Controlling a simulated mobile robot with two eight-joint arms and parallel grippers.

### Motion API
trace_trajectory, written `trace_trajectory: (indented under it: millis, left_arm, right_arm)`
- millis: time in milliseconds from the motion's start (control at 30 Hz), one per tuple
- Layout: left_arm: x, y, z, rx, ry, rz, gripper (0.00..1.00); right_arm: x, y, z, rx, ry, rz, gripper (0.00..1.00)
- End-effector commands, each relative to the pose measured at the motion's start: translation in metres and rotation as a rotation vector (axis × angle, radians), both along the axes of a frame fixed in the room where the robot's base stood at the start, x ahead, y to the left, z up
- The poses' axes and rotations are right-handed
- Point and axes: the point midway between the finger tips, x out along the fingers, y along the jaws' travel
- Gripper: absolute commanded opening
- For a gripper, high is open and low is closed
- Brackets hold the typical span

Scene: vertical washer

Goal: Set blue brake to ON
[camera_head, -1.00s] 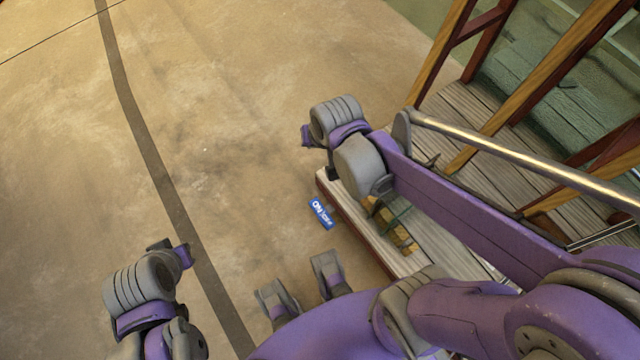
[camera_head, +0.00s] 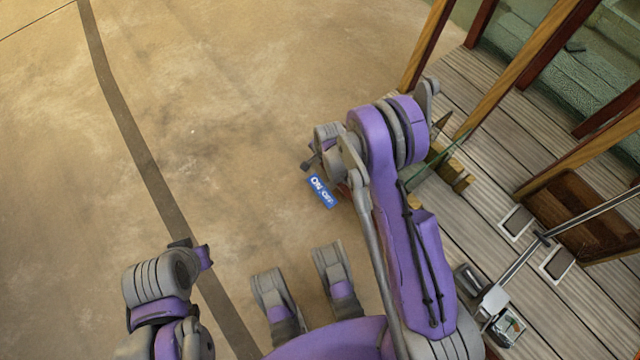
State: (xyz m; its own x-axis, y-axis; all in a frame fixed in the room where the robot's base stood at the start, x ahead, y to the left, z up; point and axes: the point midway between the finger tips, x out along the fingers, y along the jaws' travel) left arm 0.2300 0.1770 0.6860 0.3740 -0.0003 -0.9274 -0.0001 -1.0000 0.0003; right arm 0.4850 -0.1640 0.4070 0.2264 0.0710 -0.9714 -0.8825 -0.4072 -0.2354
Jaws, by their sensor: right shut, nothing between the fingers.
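A small blue label (camera_head: 321,191) with ON and OFF in white shows near the middle of the view, beside the platform's near-left edge. The brake lever itself cannot be made out; my right arm covers the area just right of the label. My right gripper (camera_head: 309,165) is shut and empty, just above and left of the label in the picture. Whether it touches anything there cannot be told. My left arm's end (camera_head: 190,257) is at the lower left over bare floor, far from the label, and its finger state is unclear.
A grey plank platform (camera_head: 490,110) with wooden posts (camera_head: 515,70) fills the right side. A yellowish wooden block (camera_head: 452,175), a metal rod (camera_head: 590,212) and a metal mechanism (camera_head: 492,300) sit on it. The concrete floor (camera_head: 200,110) at left is open.

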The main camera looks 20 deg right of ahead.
Motion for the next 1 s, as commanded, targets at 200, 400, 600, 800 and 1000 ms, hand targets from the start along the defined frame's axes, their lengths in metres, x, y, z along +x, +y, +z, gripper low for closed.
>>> trace_trajectory:
  millis: [200, 400, 600, 800, 1000]
  left_arm:
    - [0.002, 0.000, -0.016, 0.000, 0.004, 0.000, 0.00]
    - [0.002, 0.000, -0.016, 0.000, 0.004, 0.000, 0.00]
    - [0.002, 0.000, -0.016, 0.000, 0.004, 0.000, 0.00]
    - [0.003, 0.000, -0.021, 0.000, 0.006, 0.000, 0.00]
    - [0.005, 0.000, -0.032, 0.000, 0.007, 0.000, 0.00]
  right_arm:
    - [0.001, 0.001, -0.052, 0.021, 0.019, -0.069, 0.00]
    - [0.001, 0.001, -0.056, 0.024, 0.021, -0.079, 0.00]
    - [0.001, 0.001, -0.056, 0.023, 0.021, -0.077, 0.00]
    - [0.004, 0.002, -0.072, 0.023, 0.021, -0.077, 0.00]
    - [0.013, 0.005, -0.113, 0.023, 0.021, -0.077, 0.00]
